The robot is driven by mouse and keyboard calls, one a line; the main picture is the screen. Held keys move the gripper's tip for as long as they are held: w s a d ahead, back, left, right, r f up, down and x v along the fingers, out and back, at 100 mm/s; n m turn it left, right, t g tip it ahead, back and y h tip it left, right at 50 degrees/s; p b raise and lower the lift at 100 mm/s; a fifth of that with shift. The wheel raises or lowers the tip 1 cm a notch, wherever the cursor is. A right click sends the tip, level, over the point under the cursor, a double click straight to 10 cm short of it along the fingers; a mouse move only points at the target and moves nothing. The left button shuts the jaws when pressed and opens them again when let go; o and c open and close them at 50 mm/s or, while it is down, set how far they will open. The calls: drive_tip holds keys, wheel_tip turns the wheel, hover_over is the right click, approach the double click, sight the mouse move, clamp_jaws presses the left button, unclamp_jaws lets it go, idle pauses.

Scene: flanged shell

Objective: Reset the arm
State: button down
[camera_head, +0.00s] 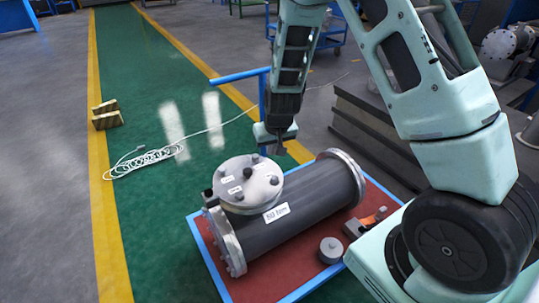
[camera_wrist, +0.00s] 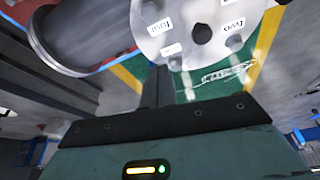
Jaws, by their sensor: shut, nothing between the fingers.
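My gripper (camera_head: 281,147) hangs from my arm and points down, just above and right of the round flange cover (camera_head: 246,181) on the shell. In the wrist view my gripper's fingers (camera_wrist: 158,80) are together and hold nothing, with the flange cover (camera_wrist: 190,30) ahead of them. I cannot tell from the head view exactly how much gap separates the fingertips from the cover. The flanged shell (camera_head: 305,205) is a dark grey cylinder with metal end flanges and a white label, lying on its side. Its grey body also shows in the wrist view (camera_wrist: 85,30).
The shell lies on a red cart top (camera_head: 272,289) with a blue rim and a blue handle (camera_head: 240,75). A grey round part (camera_head: 331,250) and an orange-and-black tool (camera_head: 366,221) lie beside it. Grey slabs (camera_head: 375,130) stand behind.

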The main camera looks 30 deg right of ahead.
drive_tip(key=shift+v, duration=0.8)
